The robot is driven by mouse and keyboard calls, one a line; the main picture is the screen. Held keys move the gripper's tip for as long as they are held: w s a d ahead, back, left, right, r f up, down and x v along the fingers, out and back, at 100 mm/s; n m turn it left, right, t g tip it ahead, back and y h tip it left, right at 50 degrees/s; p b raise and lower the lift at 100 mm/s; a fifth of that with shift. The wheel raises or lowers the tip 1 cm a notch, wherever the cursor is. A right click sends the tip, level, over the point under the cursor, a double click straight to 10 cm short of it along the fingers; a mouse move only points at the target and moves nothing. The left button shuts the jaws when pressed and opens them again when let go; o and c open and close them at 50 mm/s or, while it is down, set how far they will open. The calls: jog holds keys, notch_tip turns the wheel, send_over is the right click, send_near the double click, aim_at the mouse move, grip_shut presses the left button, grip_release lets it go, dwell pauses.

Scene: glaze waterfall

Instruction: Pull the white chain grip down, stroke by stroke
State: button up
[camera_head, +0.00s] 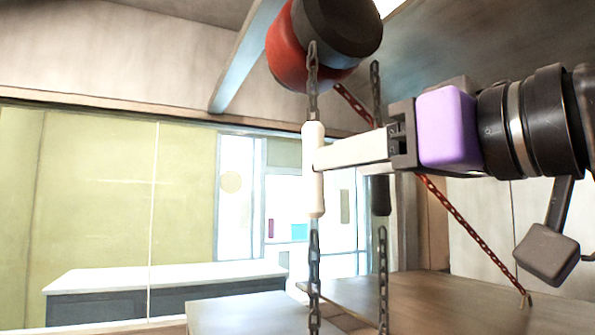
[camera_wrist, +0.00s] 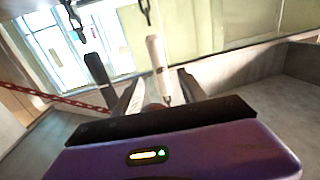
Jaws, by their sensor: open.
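The white chain grip (camera_head: 313,190) is a pale upright sleeve on a dark chain (camera_head: 314,255) that hangs from the red and black hoist (camera_head: 320,40). My gripper (camera_head: 320,164) reaches in from the right at about the middle of the white grip, with its fingertips at the sleeve. In the wrist view the white grip (camera_wrist: 158,68) stands between the two spread fingers (camera_wrist: 157,88), nearer the right one. The jaws are open. The far finger is mostly hidden in the head view.
A second chain (camera_head: 383,265) with a dark grip (camera_head: 381,195) hangs just right of the white one, behind my gripper. A red chain (camera_head: 465,232) slants down to the wooden surface (camera_head: 430,295). A white-topped counter (camera_head: 165,277) stands at the left back.

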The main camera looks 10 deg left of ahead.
jog(key=p+x, duration=0.2)
jog(key=x, duration=0.4)
jog(key=shift+w+a+r, duration=0.15)
jog(key=shift+w+a, duration=0.1)
jog(key=shift+w+a+p, duration=0.3)
jog(key=shift+w+p, duration=0.05)
grip_shut()
dwell(1.0)
